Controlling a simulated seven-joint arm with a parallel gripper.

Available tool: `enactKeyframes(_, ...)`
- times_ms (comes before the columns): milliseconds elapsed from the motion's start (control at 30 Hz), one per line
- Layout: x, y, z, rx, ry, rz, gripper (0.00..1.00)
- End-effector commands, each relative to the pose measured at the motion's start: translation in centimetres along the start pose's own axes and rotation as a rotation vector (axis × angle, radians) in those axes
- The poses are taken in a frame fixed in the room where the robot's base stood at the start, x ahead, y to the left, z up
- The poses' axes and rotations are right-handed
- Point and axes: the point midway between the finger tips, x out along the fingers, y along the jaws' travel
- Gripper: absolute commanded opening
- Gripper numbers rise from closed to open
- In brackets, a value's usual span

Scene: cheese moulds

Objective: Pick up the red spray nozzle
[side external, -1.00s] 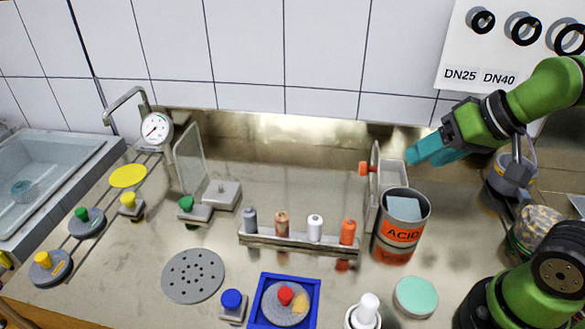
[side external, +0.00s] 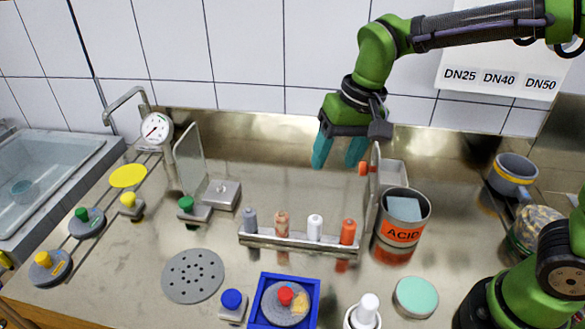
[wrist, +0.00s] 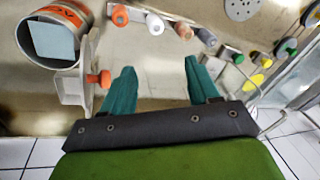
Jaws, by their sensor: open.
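The red spray nozzle (side external: 348,232) is an orange-red cylinder standing upright at the right end of a metal rack (side external: 300,243). In the wrist view the same nozzle (wrist: 120,15) shows at the top, left of the other nozzles. A white nozzle (side external: 315,228), a copper one (side external: 282,224) and a grey one (side external: 250,220) stand in the rack to its left. My gripper (side external: 338,164) has teal fingers pointing down. It is open and empty, above and behind the rack, apart from the nozzle. Its fingers (wrist: 158,70) show spread in the wrist view.
An upright plate with an orange knob (side external: 364,168) stands close to the right of my gripper. The ACID can (side external: 402,232) stands right of the rack. A blue square tray (side external: 262,290) and a white bottle (side external: 368,308) are in front. Clear counter lies behind the rack.

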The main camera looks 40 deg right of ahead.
Motion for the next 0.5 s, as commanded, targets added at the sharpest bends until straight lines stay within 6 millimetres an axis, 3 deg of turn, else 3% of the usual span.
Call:
enactKeyframes(100,2.7,-3.6,-1.6,0.070,-0.063,0.077,0.60)
enactKeyframes(267,5.2,-7.2,-3.1,0.218,-0.093,0.175,0.60)
enactKeyframes(400,4.4,-8.5,-4.5,0.378,-0.071,0.210,0.60)
enactKeyframes(500,3.9,-8.3,-4.4,0.459,-0.070,0.226,0.60)
